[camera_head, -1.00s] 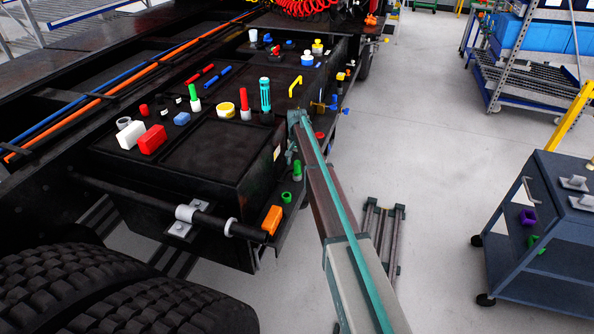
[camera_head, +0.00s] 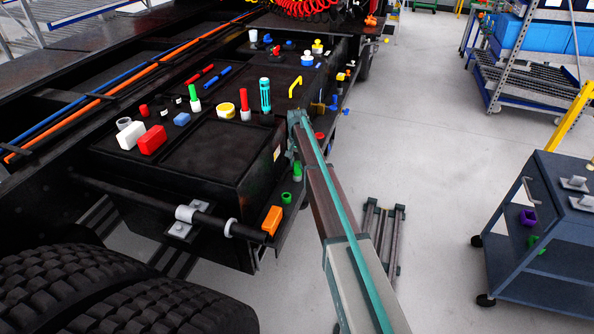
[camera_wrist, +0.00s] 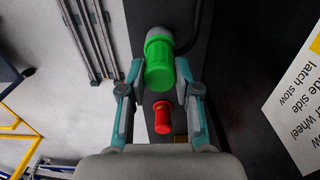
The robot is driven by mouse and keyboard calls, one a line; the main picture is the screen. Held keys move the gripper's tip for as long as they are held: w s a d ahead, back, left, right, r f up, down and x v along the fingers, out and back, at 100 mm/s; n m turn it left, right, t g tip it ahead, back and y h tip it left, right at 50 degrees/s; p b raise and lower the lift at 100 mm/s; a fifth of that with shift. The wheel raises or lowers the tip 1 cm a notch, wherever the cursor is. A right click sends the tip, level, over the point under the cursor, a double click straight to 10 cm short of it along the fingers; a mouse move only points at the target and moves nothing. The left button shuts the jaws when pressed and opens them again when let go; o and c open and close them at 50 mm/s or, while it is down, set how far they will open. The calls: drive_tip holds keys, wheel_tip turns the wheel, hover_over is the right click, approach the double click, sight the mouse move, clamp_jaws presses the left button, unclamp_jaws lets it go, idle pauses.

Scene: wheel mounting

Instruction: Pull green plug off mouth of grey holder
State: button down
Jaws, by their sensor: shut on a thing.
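In the wrist view the green plug (camera_wrist: 160,66) is a ribbed green cylinder. It sits against the mouth of the grey holder (camera_wrist: 157,32), whose rounded grey end shows just beyond it; I see no gap between them. My gripper (camera_wrist: 161,76) has a finger on each side of the plug and is shut on it. In the head view my arm hides most of the gripper; a green piece (camera_head: 297,169) shows just below the arm's end, and another green piece (camera_head: 286,198) lies lower on the ledge.
A red knobbed part (camera_wrist: 162,116) stands between my fingers, close to the plug. A dark panel with a white label (camera_wrist: 300,92) rises on the right. In the head view an orange block (camera_head: 272,220) sits on the ledge; open floor (camera_head: 400,150) is to the right.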

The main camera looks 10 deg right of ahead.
drive_tip(key=shift+r, duration=0.3)
drive_tip(key=shift+r+p, duration=0.35)
drive_tip(key=shift+r, duration=0.65)
drive_tip(key=shift+r+p, duration=0.85)
drive_tip(key=shift+r, duration=1.6)
drive_tip(key=shift+s, duration=0.1)
